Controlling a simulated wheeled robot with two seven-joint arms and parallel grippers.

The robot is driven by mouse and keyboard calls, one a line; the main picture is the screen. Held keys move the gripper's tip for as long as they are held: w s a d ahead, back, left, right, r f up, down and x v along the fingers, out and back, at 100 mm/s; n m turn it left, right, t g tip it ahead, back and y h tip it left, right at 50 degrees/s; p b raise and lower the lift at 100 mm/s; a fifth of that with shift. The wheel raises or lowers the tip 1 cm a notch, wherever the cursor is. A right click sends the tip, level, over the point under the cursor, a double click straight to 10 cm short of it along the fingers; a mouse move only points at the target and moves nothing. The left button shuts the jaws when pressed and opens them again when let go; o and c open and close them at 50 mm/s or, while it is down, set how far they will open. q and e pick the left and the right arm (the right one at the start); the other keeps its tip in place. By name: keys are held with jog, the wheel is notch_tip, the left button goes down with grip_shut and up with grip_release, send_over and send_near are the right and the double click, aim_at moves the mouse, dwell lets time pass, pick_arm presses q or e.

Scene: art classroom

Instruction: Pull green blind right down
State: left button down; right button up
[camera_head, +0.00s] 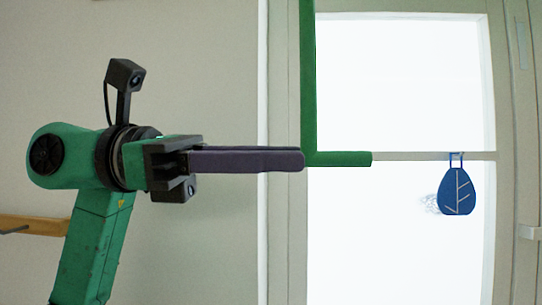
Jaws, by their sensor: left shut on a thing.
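The green blind (308,80) shows as a narrow upright green strip along the left side of the window, with a short green bar (340,159) running right from its lower end. My left gripper (301,160) reaches in from the left, its long dark purple fingers level and close together. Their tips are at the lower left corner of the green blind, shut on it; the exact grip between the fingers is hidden. My right gripper is not in view.
The bright window (400,80) has a pale crossbar (430,156) level with the green bar. A blue leaf-shaped ornament (457,190) hangs from it. A window handle (530,233) is at the far right. A wooden ledge (35,224) is at the lower left.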

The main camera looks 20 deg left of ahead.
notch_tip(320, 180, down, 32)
jog(key=b, duration=3.1)
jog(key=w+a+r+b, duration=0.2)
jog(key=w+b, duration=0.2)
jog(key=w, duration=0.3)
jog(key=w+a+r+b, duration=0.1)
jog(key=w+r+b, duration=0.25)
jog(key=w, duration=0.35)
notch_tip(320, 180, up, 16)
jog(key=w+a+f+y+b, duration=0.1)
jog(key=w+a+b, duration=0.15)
jog(key=b, duration=0.45)
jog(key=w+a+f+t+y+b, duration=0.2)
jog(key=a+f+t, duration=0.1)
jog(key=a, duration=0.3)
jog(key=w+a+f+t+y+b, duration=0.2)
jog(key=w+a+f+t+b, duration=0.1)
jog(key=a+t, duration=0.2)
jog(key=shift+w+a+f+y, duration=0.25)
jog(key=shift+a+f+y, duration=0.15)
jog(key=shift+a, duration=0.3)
